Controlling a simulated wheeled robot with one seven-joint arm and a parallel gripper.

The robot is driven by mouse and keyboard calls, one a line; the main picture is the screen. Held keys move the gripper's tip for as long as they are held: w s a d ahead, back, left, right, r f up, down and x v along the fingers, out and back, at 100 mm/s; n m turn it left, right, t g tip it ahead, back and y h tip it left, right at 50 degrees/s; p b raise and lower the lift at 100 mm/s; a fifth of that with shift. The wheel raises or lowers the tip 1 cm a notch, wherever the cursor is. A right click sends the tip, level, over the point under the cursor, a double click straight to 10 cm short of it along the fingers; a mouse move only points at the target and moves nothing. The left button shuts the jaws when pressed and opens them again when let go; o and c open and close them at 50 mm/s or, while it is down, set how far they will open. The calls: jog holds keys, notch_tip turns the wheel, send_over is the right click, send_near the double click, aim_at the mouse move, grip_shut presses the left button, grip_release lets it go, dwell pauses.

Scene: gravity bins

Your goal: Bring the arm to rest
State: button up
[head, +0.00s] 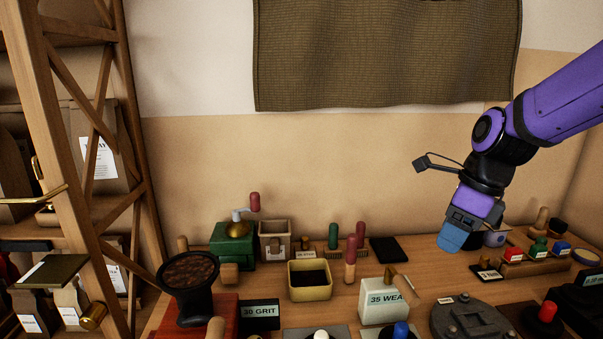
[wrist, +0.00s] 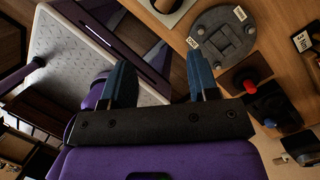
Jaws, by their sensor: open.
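My purple arm reaches in from the right in the head view. My gripper (head: 451,238) hangs over the right part of the wooden counter, with its blue fingers pointing down. In the wrist view my gripper (wrist: 163,82) shows two blue fingers standing well apart, with nothing between them. It is open and empty. In the head view I cannot tell how much room there is between the fingertips and the counter.
The wooden counter (head: 348,298) holds a green grinder (head: 232,246), a cream tray (head: 310,285), a white box labelled "35 WEA" (head: 384,302), a dark round plate (head: 470,320) and a red-knobbed device (head: 547,312). A wooden shelf (head: 127,150) stands at left. The air above the counter's middle is clear.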

jog(key=s+d+r+n+t+h, duration=0.1)
jog(key=s+d+r+n+t, duration=0.1)
jog(key=s+r+n, duration=0.2)
jog(key=s+d+r+n+t+h, duration=0.1)
jog(key=s+r+n, duration=0.3)
jog(key=s+n, duration=0.7)
jog(key=n+t, duration=0.1)
jog(key=n, duration=0.9)
jog(key=shift+s+d+r+h, duration=0.2)
jog(key=shift+s+d+h, duration=0.05)
jog(key=shift+d+h, duration=0.1)
jog(key=shift+t, duration=0.3)
dwell(0.4)
